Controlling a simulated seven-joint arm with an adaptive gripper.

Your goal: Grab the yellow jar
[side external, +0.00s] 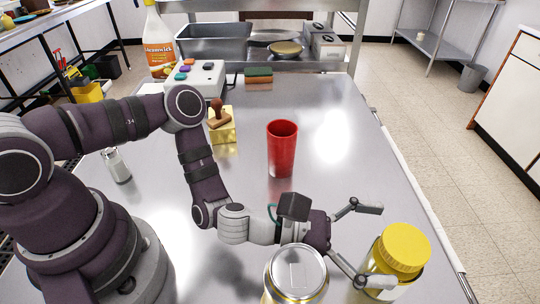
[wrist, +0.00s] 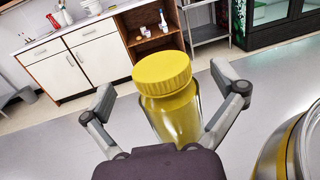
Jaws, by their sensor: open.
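The yellow jar (side external: 396,258) has a ribbed yellow lid and a clear body with yellow contents. It stands at the right front edge of the metal table in the side view. In the wrist view the jar (wrist: 168,98) is upright between the spread fingers, with its lower part hidden by my gripper. My gripper (side external: 372,244) is open and low at table height, pointing right toward the jar. In the wrist view, my gripper's fingers (wrist: 172,92) show one on each side of the jar. I cannot tell whether either finger touches it.
A metal can (side external: 296,272) stands close beside my gripper at the front; it also shows in the wrist view (wrist: 300,150). A red cup (side external: 282,148) stands behind. A stamp on a gold block (side external: 222,130), a salt shaker (side external: 117,165) and a sponge (side external: 258,75) are farther away. The table's right half behind is clear.

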